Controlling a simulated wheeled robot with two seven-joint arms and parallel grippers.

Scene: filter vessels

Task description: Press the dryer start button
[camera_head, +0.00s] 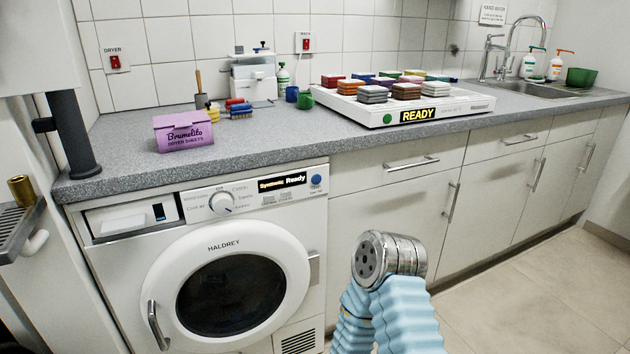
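The white HALDREY front-loader (235,235) stands under the counter at left, its round door shut. Its top panel has a dial (222,202) and a lit display (282,184) that reads "Synthetic Ready". A round blue button (316,180) sits right of the display, unobstructed. A red wall switch (115,62) labelled DRYER is on the tiles above. One of my arms, in a light blue ribbed sleeve with a metal joint, rises from the bottom centre, right of the machine. No fingers show on it. Neither gripper is in view.
A purple dryer sheets box (184,132) stands on the counter (265,145) above the machine. A white tray unit (400,108) reading READY holds several coloured stacks. A second red switch (306,44) is on the wall. The floor (530,300) is clear at right.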

